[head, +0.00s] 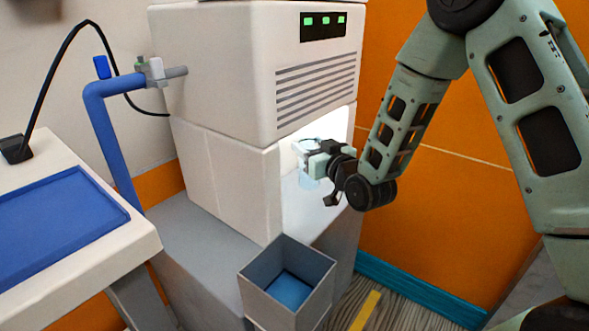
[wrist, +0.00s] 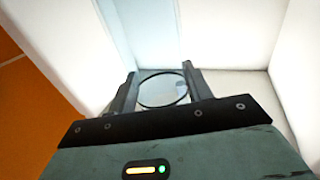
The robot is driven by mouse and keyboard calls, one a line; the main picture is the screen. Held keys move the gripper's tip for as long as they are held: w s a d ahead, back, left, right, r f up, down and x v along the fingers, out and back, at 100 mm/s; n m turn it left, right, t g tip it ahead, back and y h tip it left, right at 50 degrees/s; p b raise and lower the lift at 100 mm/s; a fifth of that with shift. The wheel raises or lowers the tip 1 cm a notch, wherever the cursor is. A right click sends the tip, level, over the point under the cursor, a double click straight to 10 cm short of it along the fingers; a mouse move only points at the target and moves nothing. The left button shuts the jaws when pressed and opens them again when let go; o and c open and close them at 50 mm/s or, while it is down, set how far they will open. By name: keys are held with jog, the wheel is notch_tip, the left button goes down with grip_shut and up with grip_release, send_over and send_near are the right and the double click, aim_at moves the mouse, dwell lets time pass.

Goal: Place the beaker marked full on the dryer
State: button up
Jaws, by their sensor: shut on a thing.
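My gripper (head: 320,158) reaches into the lit opening of the white machine with the vents and green lights (head: 225,70). It is shut on a clear beaker (head: 309,146), which is partly hidden by the fingers in the head view. In the wrist view, the beaker (wrist: 163,89) shows as a round rim between the two dark fingers of the gripper (wrist: 159,85). No marking on the beaker can be read. I cannot tell whether it touches the floor of the opening. No thing in view is plainly the dryer; a blue mat (head: 55,222) lies on the white table at the left.
White walls (wrist: 240,35) enclose the gripper closely. A grey open bin with a blue bottom (head: 255,280) stands in front of the machine. A blue pipe (head: 108,130) runs at its left. The white table's edge (head: 135,245) is at the left, and an orange wall (head: 430,230) at the right.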

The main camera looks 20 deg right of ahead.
jog(key=w+a+f+b, duration=0.3)
jog(key=w+f, duration=0.1)
jog(key=f, duration=0.3)
dwell(0.3)
jog(key=shift+f, duration=0.2)
jog(key=o, duration=1.2)
